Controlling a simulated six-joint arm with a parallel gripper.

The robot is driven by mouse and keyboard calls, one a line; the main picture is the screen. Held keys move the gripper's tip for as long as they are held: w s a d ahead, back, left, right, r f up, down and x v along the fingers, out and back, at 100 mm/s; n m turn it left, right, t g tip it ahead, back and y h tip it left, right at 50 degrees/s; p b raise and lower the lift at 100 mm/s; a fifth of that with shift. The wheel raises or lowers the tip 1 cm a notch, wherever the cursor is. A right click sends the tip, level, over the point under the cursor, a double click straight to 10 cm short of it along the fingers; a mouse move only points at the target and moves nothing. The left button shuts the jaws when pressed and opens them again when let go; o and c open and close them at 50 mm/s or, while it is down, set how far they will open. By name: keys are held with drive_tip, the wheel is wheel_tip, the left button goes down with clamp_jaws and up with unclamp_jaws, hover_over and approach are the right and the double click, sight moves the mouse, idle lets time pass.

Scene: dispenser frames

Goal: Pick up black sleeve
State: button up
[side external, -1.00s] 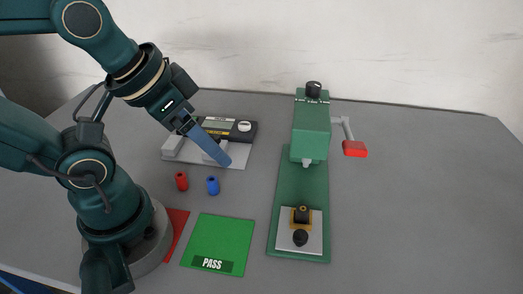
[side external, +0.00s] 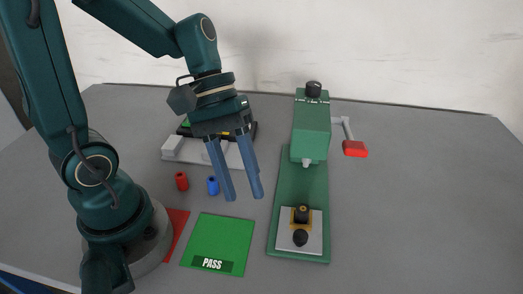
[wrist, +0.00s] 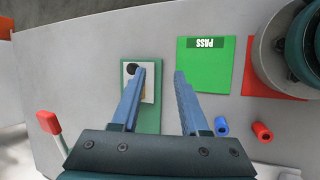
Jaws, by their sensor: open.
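The black sleeve (side external: 301,214) stands upright in a yellow-edged holder on the pale plate of the green press, in the side external view. A round black knob (side external: 300,238) is in front of it on the same plate and also shows in the wrist view (wrist: 131,70). My gripper (side external: 244,198) is open and empty, its blue fingers pointing down, left of the press base and above the table. In the wrist view my gripper (wrist: 160,72) has its left finger across the press plate, hiding much of the sleeve and holder.
The green press (side external: 312,130) has a lever with a red handle (side external: 354,149) on its right. A green PASS mat (side external: 220,238), a red mat (side external: 176,226), a red sleeve (side external: 181,181) and a blue sleeve (side external: 213,186) lie to the left. A gauge stand (side external: 178,150) is behind.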

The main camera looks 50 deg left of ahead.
sight(298, 206)
drive_tip(key=w+f+n+t+h, duration=0.1)
drive_tip(key=w+f+n+h, duration=0.1)
drive_tip(key=n, duration=0.2)
drive_tip(key=w+f+n+t+h, duration=0.1)
drive_tip(key=w+f+n+h, duration=0.1)
drive_tip(key=w+n, duration=0.1)
drive_tip(key=w+a+f+n+h, duration=0.1)
drive_tip(key=w+f+n+h, duration=0.1)
drive_tip(key=n, duration=0.3)
drive_tip(key=shift+w+f+n+t+h, duration=0.3)
drive_tip(key=shift+w+f+n+t, duration=0.1)
drive_tip(key=shift+w, duration=0.25)
drive_tip(key=shift+x, duration=2.45)
clamp_jaws()
